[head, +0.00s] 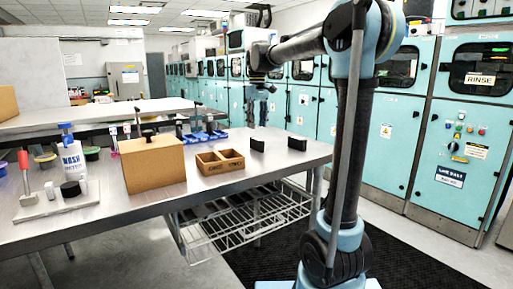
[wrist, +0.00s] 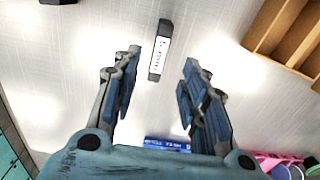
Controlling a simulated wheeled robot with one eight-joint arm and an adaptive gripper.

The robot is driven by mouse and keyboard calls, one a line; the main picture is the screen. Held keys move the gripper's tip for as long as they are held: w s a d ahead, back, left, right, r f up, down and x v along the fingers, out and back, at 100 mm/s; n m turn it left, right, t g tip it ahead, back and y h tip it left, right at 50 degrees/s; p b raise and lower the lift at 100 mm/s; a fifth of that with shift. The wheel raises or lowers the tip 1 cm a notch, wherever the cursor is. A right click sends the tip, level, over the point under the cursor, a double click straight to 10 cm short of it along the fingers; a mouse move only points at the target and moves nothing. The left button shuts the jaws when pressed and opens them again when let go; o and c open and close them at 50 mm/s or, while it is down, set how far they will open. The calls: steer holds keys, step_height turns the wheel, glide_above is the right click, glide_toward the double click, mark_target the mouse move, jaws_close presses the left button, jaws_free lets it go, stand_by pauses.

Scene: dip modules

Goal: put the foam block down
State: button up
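My gripper (head: 258,112) hangs above the table near its far right part in the head view. In the wrist view my gripper (wrist: 160,60) has its two blue-padded fingers spread apart, with nothing held between them. A narrow dark block with a white label (wrist: 160,50) shows between the fingertips, lower down on the tabletop. In the head view two small black blocks (head: 257,145) and (head: 297,143) stand apart on the table. I cannot tell for sure which thing is the foam block.
A two-compartment wooden box (head: 220,162) stands left of the black blocks; it also shows in the wrist view (wrist: 268,28). A cardboard box (head: 153,165), a white bottle (head: 73,160) and blue trays (head: 204,136) share the metal table (head: 215,190).

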mark_target(257, 144)
steer(key=shift+w+a+f, duration=0.1)
steer(key=shift+w+f, duration=0.05)
steer(key=shift+f, duration=1.55)
steer(key=shift+w+a+f, duration=0.1)
steer(key=shift+w+f, duration=0.05)
steer(key=shift+f, duration=1.5)
jaws_close()
